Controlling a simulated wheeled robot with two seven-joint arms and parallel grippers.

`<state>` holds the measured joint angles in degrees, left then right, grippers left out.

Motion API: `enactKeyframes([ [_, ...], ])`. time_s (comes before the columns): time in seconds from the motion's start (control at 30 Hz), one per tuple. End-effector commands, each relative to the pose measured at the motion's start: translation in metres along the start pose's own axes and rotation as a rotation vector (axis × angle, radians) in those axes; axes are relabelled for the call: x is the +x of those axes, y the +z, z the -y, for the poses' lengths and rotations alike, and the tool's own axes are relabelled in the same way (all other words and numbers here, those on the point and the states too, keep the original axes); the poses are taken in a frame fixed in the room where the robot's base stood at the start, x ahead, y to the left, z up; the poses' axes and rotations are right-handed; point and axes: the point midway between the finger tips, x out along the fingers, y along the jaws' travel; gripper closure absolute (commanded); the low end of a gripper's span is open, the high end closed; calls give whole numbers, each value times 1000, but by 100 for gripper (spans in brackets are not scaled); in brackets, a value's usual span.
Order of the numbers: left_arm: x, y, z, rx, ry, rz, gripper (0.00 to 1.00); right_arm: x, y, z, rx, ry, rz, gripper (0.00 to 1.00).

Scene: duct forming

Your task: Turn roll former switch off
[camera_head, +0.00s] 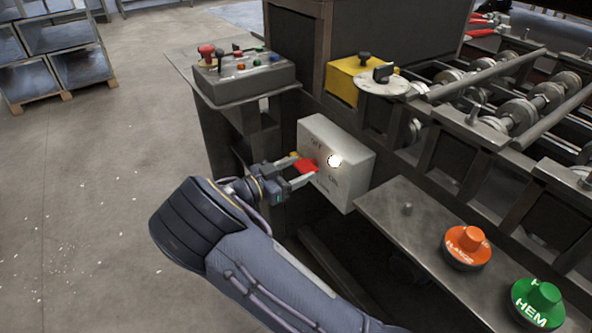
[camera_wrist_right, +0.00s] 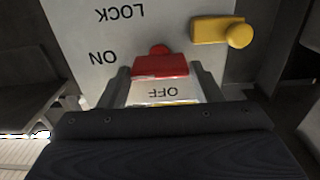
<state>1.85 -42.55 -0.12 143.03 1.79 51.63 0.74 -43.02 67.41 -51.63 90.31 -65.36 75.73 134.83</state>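The roll former switch is a pale grey box (camera_head: 350,165) on the machine's side, with a red handle (camera_head: 306,166) on its face. My right gripper (camera_head: 304,168) reaches it from the left, with one finger on each side of the handle. In the right wrist view the red handle (camera_wrist_right: 160,66) fills the gap between the fingers (camera_wrist_right: 162,78), which look in contact with it. An OFF label shows upside down just below the handle, ON to its left, LOCK above. A yellow knob (camera_wrist_right: 222,32) sits right of the handle. My left gripper is not in view.
A control panel (camera_head: 243,78) with a red button stands above and left of the box. The machine's rollers (camera_head: 510,100) are at the right. An orange button (camera_head: 466,246) and a green HEM button (camera_head: 538,302) sit on the front ledge.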

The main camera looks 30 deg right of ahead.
Motion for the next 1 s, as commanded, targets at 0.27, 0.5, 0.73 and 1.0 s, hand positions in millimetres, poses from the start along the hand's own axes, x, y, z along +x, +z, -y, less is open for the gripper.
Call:
enactKeyframes([
  [0.27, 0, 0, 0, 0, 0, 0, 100, 0, 0, 0, -1, 0, 0, 68],
  [0.5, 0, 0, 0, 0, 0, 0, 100, 0, 0, 0, -44, -1, 0, 68],
  [0.73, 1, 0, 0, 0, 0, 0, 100, -1, 1, 1, -178, -1, 0, 68],
  [1.0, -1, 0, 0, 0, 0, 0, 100, -1, 1, 2, -426, -1, 0, 68],
])
